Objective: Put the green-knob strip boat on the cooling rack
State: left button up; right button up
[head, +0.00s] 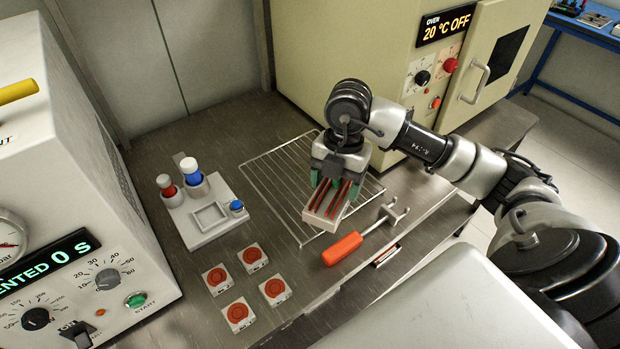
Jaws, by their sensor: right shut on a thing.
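The strip boat (325,214) is a small pale block with dark red strips along its top. My right gripper (337,182) is shut on it from above, and green shows around the jaws. The knob itself is mostly hidden by the gripper. The cooling rack (266,178) is a flat wire grid on the bench, in front of the oven. The boat is over the rack's front right part. I cannot tell whether it touches the wires. My left gripper is not in view.
An orange-handled tool (343,248) lies just in front of the rack. Several red-disc tiles (238,313) lie on the bench, and a pale holder with red and blue bottles (212,235) stands left of the rack. The oven (360,45) stands behind; a vented machine (75,190) stands left.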

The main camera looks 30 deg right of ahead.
jog(key=m, duration=0.3)
jog(key=d+m, duration=0.1)
jog(key=shift+w+r+m+t, duration=0.1)
jog(key=shift+r+m+t, duration=0.2)
jog(key=shift+m+t, duration=0.1)
jog(key=shift+w, duration=0.1)
jog(key=shift+w+f+m, duration=0.1)
jog(key=shift+w+m, duration=0.25)
jog(key=shift+m, duration=0.05)
jog(key=p, duration=0.1)
send_over(305, 191)
jog(key=f, duration=0.6)
jog(key=shift+w+d+f, duration=0.15)
jog(key=shift+d+f, duration=0.1)
jog(key=shift+f, duration=0.05)
notch_tip(305, 191, down, 4)
jog(key=shift+r+p, duration=0.2)
jog(key=shift+p, duration=0.35)
jog(key=shift+f, duration=0.25)
jog(key=o, duration=1.1)
jog(key=shift+f, duration=0.1)
jog(key=shift+o, duration=0.2)
